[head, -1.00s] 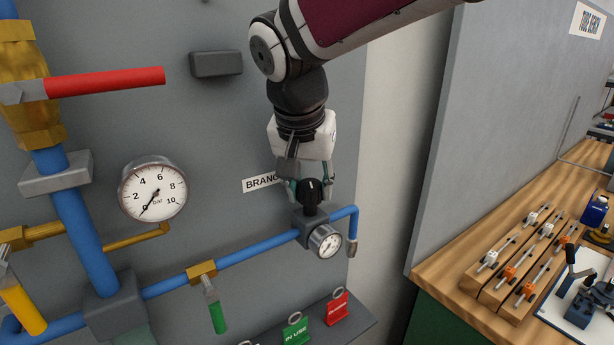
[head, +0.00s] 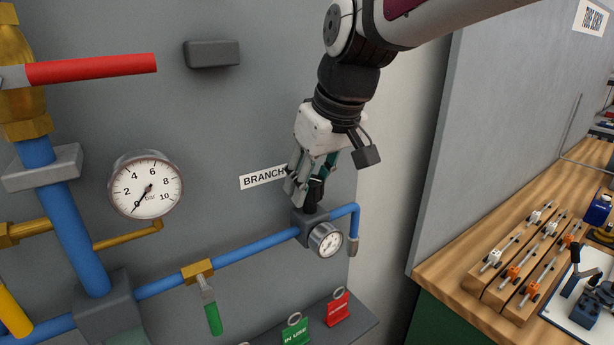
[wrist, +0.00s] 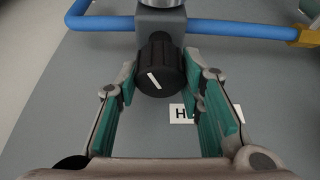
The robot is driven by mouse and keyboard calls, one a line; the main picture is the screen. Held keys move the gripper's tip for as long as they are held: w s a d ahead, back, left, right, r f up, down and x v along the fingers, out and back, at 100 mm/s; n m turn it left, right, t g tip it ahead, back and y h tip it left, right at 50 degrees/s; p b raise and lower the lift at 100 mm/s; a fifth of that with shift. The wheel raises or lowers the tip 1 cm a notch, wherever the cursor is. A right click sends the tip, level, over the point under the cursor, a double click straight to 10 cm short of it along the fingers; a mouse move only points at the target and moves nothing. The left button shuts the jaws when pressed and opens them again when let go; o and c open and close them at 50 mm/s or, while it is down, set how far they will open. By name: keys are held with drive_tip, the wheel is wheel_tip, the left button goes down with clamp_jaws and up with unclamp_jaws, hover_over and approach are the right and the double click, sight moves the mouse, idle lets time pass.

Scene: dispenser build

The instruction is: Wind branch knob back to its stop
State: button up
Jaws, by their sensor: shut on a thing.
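The black branch knob (head: 315,192) sits on top of a grey regulator block (head: 312,228) on the blue branch pipe. In the wrist view the knob (wrist: 160,66) has ribbed sides and a white pointer line, tilted in the picture. My gripper (head: 312,188) is shut on the knob from above. In the wrist view its green-padded fingers (wrist: 157,85) stand on either side of the knob. A small round gauge (head: 325,240) faces out from the block; its reading is too small to tell. The BRANCH label (head: 264,177) is partly covered by my gripper.
A large bar gauge (head: 146,185) reads about 0. A red lever (head: 90,69) and a green-handled valve (head: 210,305) are on the pipes at left. A grey box (head: 211,54) juts from the panel. Tags hang below. A wooden bench (head: 450,262) stands at right.

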drive_tip(key=n+b, duration=0.1)
drive_tip(key=n, duration=0.1)
drive_tip(key=n+g+y+b, duration=0.1)
drive_tip(key=shift+w+n, duration=0.2)
drive_tip(key=shift+n, duration=0.2)
drive_tip(key=n+g+b, duration=0.1)
drive_tip(key=n+b, duration=0.1)
drive_tip(key=n, duration=0.1)
drive_tip(key=shift+n+y, duration=0.3)
drive_tip(key=n+g+b, duration=0.1)
drive_tip(key=n, duration=0.1)
drive_tip(key=n+g+b, duration=0.1)
drive_tip(key=n, duration=0.2)
drive_tip(key=shift+s+n+g, duration=0.15)
drive_tip(key=shift+n+g, duration=0.15)
drive_tip(key=o, duration=0.8)
drive_tip(key=shift+o, duration=0.2)
drive_tip(key=v, duration=1.2)
